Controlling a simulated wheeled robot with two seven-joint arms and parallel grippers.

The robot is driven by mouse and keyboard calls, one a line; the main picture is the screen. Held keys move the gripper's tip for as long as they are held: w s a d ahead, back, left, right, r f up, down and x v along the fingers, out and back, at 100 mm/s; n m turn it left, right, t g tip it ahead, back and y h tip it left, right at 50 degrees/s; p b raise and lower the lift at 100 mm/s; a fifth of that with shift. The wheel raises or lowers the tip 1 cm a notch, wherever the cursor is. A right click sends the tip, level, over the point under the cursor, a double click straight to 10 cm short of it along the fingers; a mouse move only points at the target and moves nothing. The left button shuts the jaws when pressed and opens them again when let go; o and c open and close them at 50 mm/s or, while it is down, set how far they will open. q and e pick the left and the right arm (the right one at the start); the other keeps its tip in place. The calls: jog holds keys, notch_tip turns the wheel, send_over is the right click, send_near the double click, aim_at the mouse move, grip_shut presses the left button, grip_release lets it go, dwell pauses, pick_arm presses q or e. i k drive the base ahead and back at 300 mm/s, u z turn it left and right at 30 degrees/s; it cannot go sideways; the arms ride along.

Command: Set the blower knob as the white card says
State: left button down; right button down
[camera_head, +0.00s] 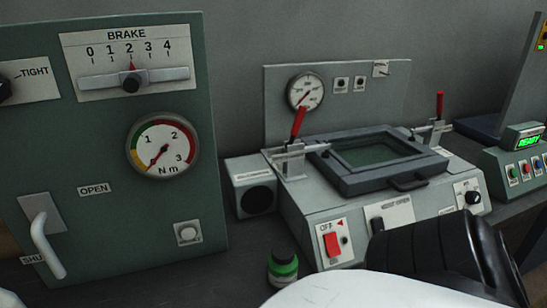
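A small black knob (473,197) sits on a light label at the right end of the grey machine's (318,198) sloping front; its print and pointer are too small to read, so I cannot tell its setting. No gripper fingers show in the head view. A black cylindrical part, probably of my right arm, covers the lower right.
The machine has a dark hinged frame (357,183), red-handled clamps (299,122) and a red OFF/ON switch (332,244). A green BRAKE panel (100,140) fills the left. A READY box (519,170) stands right.

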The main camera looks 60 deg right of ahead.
aim_at(473, 197)
jog(key=z, duration=4.85)
jog(key=i, duration=1.2)
jog(key=u, duration=2.65)
